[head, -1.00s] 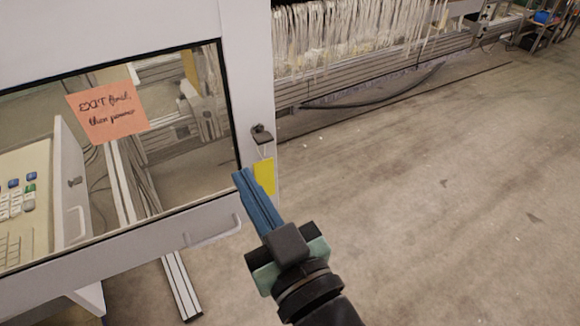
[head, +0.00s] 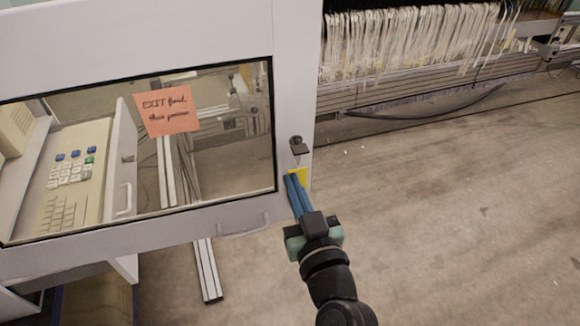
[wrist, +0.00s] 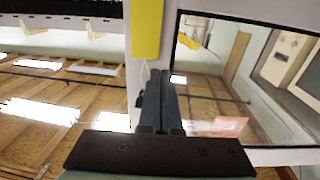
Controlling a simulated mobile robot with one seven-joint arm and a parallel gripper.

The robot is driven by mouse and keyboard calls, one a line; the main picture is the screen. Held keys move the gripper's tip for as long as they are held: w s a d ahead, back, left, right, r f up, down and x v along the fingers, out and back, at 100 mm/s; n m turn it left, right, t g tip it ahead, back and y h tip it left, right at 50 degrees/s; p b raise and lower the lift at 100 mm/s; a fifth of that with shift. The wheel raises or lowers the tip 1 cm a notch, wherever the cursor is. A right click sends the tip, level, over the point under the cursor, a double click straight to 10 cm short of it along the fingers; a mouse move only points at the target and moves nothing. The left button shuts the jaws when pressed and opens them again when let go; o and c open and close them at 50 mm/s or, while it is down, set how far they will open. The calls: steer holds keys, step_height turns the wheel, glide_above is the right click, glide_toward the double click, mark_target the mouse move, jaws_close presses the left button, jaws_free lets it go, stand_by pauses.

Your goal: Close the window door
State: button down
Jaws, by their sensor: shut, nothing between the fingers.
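The window door (head: 292,80) is a white-framed panel with a clear pane, and an orange handwritten note (head: 168,110) is stuck on the pane. A black latch (head: 298,146) with a yellow tag (head: 303,178) sits on its right frame. A pale handle (head: 243,227) is under the pane. Through the pane I see a keypad panel. My gripper (head: 291,178) has blue fingers, shut and empty, at the right frame edge by the yellow tag. In the wrist view the fingers (wrist: 160,75) point along the frame below the yellow tag (wrist: 147,30); I cannot tell if they touch it.
A machine with hanging white threads (head: 415,42) stands behind at the upper right. A black cable lies on the floor near it. The concrete floor (head: 460,200) at the right is clear. A metal floor rail (head: 208,270) shows below the door.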

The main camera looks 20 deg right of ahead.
steer(key=shift+w+d+p, duration=0.1)
steer(key=shift+w+p, duration=0.2)
steer(key=shift+w, duration=1)
